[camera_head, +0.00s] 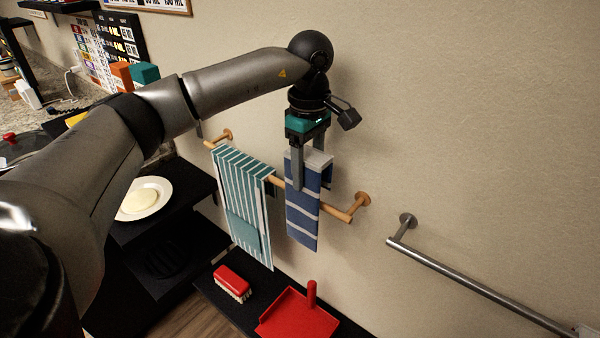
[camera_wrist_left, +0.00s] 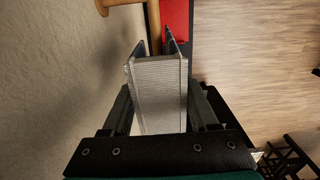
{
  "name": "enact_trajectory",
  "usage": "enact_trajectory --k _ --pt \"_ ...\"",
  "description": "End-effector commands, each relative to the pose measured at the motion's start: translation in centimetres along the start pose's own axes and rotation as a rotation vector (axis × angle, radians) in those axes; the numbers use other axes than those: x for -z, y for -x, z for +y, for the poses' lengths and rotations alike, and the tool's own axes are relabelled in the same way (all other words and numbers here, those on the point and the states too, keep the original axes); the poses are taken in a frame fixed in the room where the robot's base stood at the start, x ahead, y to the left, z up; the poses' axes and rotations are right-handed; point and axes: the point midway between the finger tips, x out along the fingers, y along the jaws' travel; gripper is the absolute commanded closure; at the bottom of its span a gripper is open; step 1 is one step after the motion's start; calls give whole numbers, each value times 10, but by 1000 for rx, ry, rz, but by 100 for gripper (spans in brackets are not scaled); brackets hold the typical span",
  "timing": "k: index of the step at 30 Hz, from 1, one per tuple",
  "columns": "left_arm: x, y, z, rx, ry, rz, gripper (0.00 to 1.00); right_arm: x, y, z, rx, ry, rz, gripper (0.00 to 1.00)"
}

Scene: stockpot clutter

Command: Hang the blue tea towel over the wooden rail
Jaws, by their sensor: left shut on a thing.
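The blue tea towel (camera_head: 303,218) has pale stripes and a whitish folded top. My left gripper (camera_head: 311,185) comes down from above and is shut on this top, one finger on each side. The towel's long front flap hangs in front of the wooden rail (camera_head: 335,212). Its top is held above the rail. In the left wrist view the pale top of the towel (camera_wrist_left: 160,88) lies between my fingers, and the wooden rail (camera_wrist_left: 153,28) runs between its two flaps. Whether the cloth touches the rail is hidden. My right gripper is not in view.
A green striped towel (camera_head: 240,200) hangs on the rail's left part, close to the blue one. A steel rail (camera_head: 475,285) is on the wall at right. Below are a red brush (camera_head: 231,280) and red dustpan (camera_head: 298,318). A plate (camera_head: 145,198) stands at left.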

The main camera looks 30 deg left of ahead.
Motion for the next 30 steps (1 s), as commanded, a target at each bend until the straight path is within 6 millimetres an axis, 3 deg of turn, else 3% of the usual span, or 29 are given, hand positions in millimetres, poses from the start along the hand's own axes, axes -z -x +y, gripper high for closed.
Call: enact_trajectory --k 30 --pt "0 -82 2 0 -1 0 98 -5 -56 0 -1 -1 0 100"
